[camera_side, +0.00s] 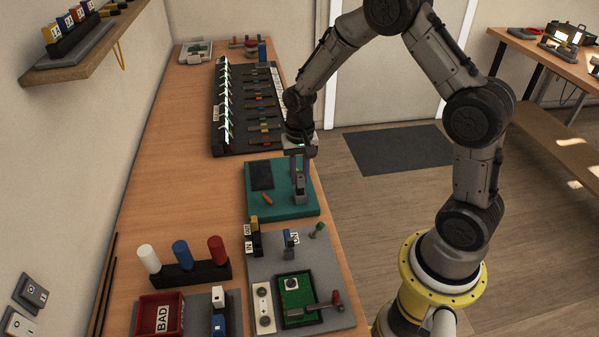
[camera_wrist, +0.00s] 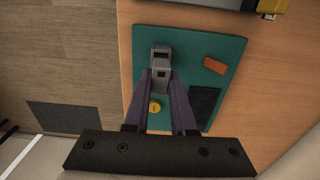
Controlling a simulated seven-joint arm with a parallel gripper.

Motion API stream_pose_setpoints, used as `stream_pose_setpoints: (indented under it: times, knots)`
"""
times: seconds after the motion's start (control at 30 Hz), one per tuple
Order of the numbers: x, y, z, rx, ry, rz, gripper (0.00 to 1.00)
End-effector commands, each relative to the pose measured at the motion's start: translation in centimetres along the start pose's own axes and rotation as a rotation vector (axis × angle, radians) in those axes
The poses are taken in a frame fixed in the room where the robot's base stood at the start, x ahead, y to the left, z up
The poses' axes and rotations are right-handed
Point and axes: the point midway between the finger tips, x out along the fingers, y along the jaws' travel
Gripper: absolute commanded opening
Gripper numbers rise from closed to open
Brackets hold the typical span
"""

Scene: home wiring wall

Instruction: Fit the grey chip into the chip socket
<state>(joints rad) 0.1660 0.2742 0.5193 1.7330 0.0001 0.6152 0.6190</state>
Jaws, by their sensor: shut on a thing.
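My gripper (camera_wrist: 160,86) is shut on a grey piece (camera_wrist: 160,72), which I take to be the grey chip. In the side view my gripper (camera_side: 299,160) points down over the right part of the teal mat (camera_side: 290,211). The grey piece (camera_side: 300,186) shows below the fingers there, upright; I cannot tell whether it touches the mat. In the wrist view its far end has a dark recess, and the fingers hide its sides. I cannot surely pick out the chip socket in either view.
The mat also holds a black pad (camera_side: 262,176), an orange block (camera_side: 267,199) and a yellow round piece (camera_wrist: 155,106). A black rack (camera_side: 222,133) stands behind.

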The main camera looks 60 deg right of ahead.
Motion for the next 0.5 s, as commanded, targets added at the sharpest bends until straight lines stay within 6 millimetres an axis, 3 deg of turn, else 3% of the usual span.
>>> stream_pose_setpoints:
  times: [0.5]
  knots:
    - [1.2, 0.0, 0.0, 0.000, 0.000, 0.000, 0.00]
